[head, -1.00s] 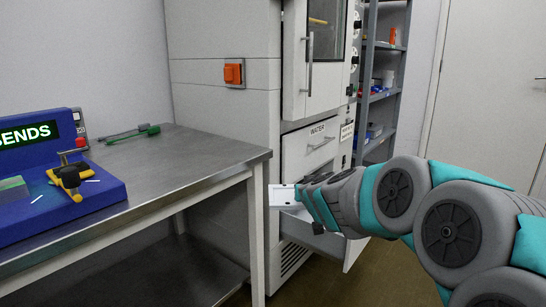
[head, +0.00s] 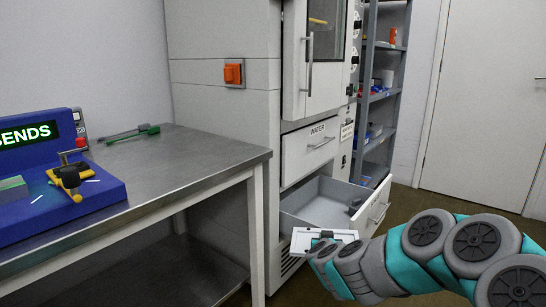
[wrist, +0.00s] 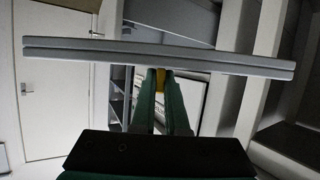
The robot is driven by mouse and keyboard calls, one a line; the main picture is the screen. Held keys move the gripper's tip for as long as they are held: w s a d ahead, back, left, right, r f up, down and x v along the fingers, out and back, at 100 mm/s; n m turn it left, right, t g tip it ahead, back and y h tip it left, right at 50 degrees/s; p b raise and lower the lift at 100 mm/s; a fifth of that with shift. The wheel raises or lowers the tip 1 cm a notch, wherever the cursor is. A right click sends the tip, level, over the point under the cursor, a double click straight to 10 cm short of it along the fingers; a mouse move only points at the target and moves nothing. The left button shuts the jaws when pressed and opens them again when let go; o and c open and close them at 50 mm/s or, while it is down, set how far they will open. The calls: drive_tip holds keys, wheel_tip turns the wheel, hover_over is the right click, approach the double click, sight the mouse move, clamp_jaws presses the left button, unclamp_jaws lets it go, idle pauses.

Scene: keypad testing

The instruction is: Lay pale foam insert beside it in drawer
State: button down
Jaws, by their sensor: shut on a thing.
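A pale, flat, white-grey panel, which I take to be the foam insert (head: 303,242), is in my gripper (head: 322,241) in the head view. It is in front of the open drawer (head: 297,222) of the tall cabinet, by its near left edge. In the wrist view the insert (wrist: 90,50) shows edge-on as a long grey bar across the tips of my gripper (wrist: 160,73), whose fingers are close together on it. A small dark grey item (head: 355,206) lies in the drawer toward its right side; the rest of the visible drawer floor looks bare.
A closed drawer labelled WATER (head: 308,152) is above the open one. A steel table (head: 190,160) stands at left, carrying a blue test fixture (head: 95,195) and a green-handled tool (head: 135,132). Grey shelves (head: 375,125) stand behind the cabinet.

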wheel_tip(320, 180, down, 7)
drive_tip(key=n+y, duration=0.1)
drive_tip(key=y, duration=0.1)
drive_tip(key=shift+w+a+f+n, duration=0.2)
drive_tip(key=shift+n, duration=0.1)
idle(0.6)
